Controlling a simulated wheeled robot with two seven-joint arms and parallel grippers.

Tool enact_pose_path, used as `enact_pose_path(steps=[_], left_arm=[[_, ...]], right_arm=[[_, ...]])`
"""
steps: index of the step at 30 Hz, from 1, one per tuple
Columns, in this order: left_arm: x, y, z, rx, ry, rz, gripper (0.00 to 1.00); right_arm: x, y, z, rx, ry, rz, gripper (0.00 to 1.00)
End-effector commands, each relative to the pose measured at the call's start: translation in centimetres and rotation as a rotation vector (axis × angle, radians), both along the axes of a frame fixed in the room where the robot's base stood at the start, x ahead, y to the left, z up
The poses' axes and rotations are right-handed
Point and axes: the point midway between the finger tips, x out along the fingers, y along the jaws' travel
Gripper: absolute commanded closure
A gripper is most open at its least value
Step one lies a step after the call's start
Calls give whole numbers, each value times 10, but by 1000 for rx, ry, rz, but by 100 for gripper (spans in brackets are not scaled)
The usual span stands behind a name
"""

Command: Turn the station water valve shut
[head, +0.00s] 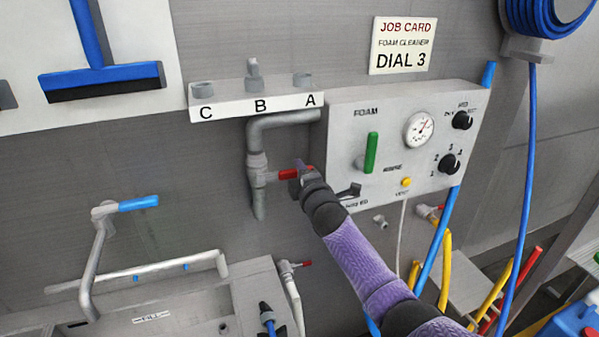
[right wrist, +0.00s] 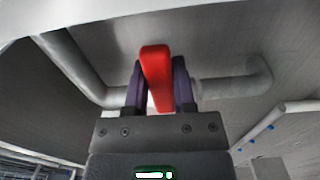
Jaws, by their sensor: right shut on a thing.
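The station water valve has a red lever handle (head: 289,174) on a grey vertical pipe (head: 257,170) left of the foam panel. The lever points sideways to the right, across the pipe. My right gripper (head: 302,176) reaches up to it, its fingers at the lever's right end. In the right wrist view the red lever (right wrist: 156,75) stands between the two dark fingers, and my right gripper (right wrist: 159,88) is shut on it. My left gripper is in neither view.
The foam panel (head: 345,120) with a green lever (head: 371,153), gauge (head: 418,128) and knobs is just right of the valve. A shelf (head: 232,108) marked C, B, A is above. A sink (head: 200,310) with a blue-handled tap (head: 138,203) is lower left.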

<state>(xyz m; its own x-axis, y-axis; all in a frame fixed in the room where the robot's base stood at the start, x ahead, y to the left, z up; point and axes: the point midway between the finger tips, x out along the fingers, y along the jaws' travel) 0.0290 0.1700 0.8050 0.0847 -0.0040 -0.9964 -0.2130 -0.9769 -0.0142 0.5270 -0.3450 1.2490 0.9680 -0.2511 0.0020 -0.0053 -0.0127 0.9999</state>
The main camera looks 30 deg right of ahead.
Motion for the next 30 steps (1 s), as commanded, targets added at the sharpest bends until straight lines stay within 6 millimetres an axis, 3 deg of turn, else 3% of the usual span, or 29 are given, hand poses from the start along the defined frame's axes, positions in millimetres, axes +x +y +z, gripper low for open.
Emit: enact_pose_path(steps=[8,9,14,23,30], left_arm=[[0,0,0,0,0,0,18],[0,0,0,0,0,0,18],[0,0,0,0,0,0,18],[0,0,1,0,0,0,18],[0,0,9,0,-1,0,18]], right_arm=[[0,1,-3,6,5,0,100],[0,1,-3,5,5,0,64],[0,0,-2,4,4,0,32],[-2,1,-1,2,3,0,32],[-37,10,-1,2,4,2,32]])
